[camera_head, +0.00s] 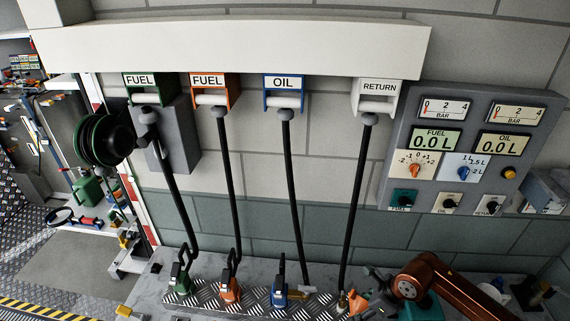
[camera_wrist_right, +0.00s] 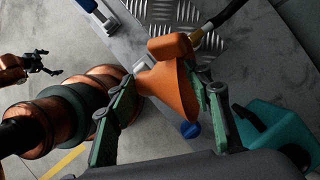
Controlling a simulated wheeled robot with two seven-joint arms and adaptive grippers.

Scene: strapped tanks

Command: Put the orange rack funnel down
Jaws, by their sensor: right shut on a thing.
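The orange funnel (camera_wrist_right: 168,88) is between the two green-padded fingers of my right gripper (camera_wrist_right: 168,108) in the right wrist view. The gripper is shut on it. In the head view the funnel (camera_head: 357,302) shows small at the bottom, beside my right gripper (camera_head: 375,300), at the right end of the bench's tread-plate strip. I cannot tell whether the funnel touches the bench. My left gripper (camera_wrist_right: 50,63) shows small at the left of the right wrist view, apart from the funnel, with its fingers spread and empty. It is out of the head view.
A tread-plate strip (camera_head: 256,295) holds green, orange and blue nozzles. A brass-ended hose (camera_wrist_right: 210,32) lies close to the funnel. A teal can (camera_wrist_right: 285,125) stands right of the gripper. A blue knob (camera_wrist_right: 190,130) is near the funnel. Gauges (camera_head: 468,150) hang on the wall.

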